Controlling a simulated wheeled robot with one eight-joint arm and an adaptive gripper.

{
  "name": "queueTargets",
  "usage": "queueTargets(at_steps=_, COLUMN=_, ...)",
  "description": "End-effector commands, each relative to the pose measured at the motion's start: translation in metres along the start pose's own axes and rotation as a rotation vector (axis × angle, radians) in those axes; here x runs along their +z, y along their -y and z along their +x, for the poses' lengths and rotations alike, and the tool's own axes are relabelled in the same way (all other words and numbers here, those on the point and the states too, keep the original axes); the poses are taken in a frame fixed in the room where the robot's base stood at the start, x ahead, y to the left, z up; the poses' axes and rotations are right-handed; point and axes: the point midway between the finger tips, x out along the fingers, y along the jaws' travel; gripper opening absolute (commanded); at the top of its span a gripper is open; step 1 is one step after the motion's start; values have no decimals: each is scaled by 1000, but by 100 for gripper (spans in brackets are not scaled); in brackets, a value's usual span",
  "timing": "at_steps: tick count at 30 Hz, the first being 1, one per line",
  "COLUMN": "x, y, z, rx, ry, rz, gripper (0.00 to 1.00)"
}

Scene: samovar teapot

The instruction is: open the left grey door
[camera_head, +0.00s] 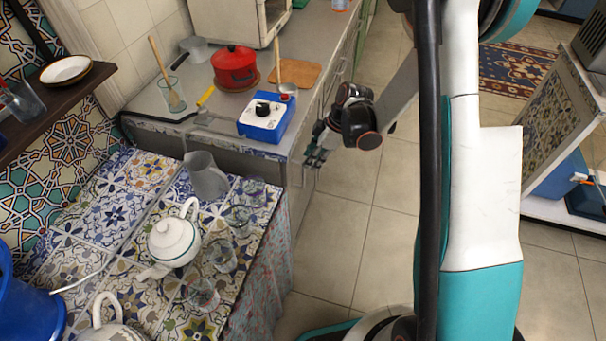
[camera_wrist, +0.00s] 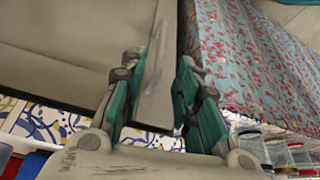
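The grey cabinet doors (camera_head: 303,175) are under the counter, at its near right corner in the head view. A broad grey panel (camera_wrist: 60,45) fills the upper left there. Firm contact cannot be made out, and my arm hides part of the cabinet front.
A tiled table (camera_head: 125,215) with a white teapot (camera_head: 174,240), a grey jug (camera_head: 205,177) and several glasses stands near the cabinet. The floor (camera_head: 340,235) in front is clear.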

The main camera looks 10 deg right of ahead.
Motion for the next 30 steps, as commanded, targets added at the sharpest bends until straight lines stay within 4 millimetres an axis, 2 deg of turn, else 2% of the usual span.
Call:
queueTargets(at_steps=1, x=1, y=0, z=14, rx=0, ry=0, rz=-2, gripper=30)
queueTargets(at_steps=6, x=1, y=0, z=46, rx=0, ry=0, rz=-1, gripper=30)
queueTargets(at_steps=12, x=1, y=0, z=72, rx=1, ry=0, rz=0, gripper=30)
queueTargets(at_steps=18, x=0, y=0, z=82, rx=1, ry=0, rz=1, gripper=30)
queueTargets(at_steps=26, x=0, y=0, z=82, rx=1, ry=0, rz=1, gripper=30)
queueTargets(at_steps=30, x=0, y=0, z=82, rx=1, ry=0, rz=1, gripper=0)
